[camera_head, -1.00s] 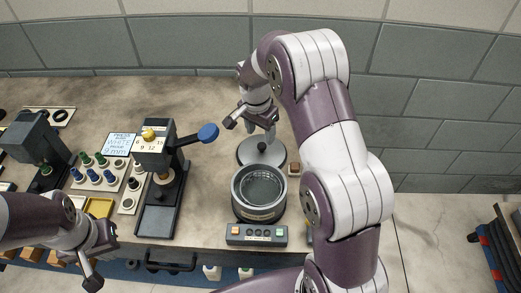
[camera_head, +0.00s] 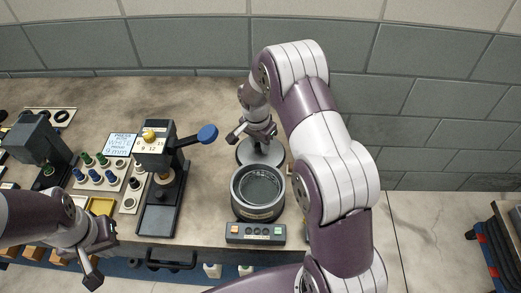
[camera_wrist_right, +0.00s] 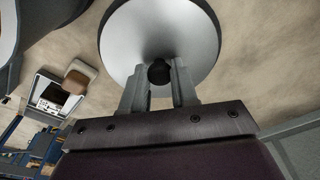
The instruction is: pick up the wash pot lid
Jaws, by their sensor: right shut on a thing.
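The wash pot lid (camera_head: 246,153) is a round grey disc with a dark knob, lying on the bench behind the wash pot (camera_head: 258,193). It also shows in the right wrist view (camera_wrist_right: 185,28), with its black knob (camera_wrist_right: 159,72) between my fingertips. My right gripper (camera_head: 257,138) is down over the lid, shut on the knob; the right wrist view shows its fingers (camera_wrist_right: 160,84) on either side. The pot is open and shows a dark, mesh-like inside. My left gripper (camera_head: 101,262) hangs at the bench's front left, its jaws unclear.
A control box (camera_head: 256,233) with coloured buttons stands in front of the pot. A press (camera_head: 160,180) with a blue-knobbed lever (camera_head: 208,133) stands to the left, beside a rack of bottles (camera_head: 100,176). The bench behind the press is clear.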

